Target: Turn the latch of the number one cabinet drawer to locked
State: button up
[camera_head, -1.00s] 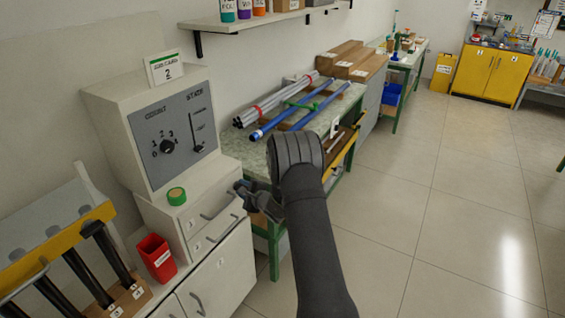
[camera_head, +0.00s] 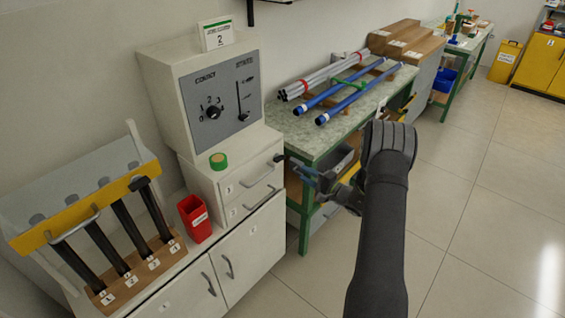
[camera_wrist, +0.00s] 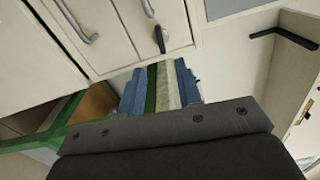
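The white cabinet's number one drawer (camera_head: 250,179) is the upper of two small drawers and looks closed. A small dark latch (camera_head: 279,158) sits at its upper right corner. In the wrist view the latch (camera_wrist: 159,39) is a short black lever, just beyond the fingertips and apart from them; whether it is locked I cannot tell. My gripper (camera_head: 306,172) is just right of the drawer front, pointing towards it. In the wrist view the blue fingers of my gripper (camera_wrist: 161,85) stand apart, with nothing held between them.
The number two drawer (camera_head: 238,210) lies below. A control box (camera_head: 213,105) rises behind. A green-framed bench (camera_head: 345,118) with rods stands close behind my gripper. Open floor (camera_head: 445,225) lies to the right.

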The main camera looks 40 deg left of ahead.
aim_at(279, 158)
jog(key=a, duration=1.2)
jog(key=shift+c, duration=0.2)
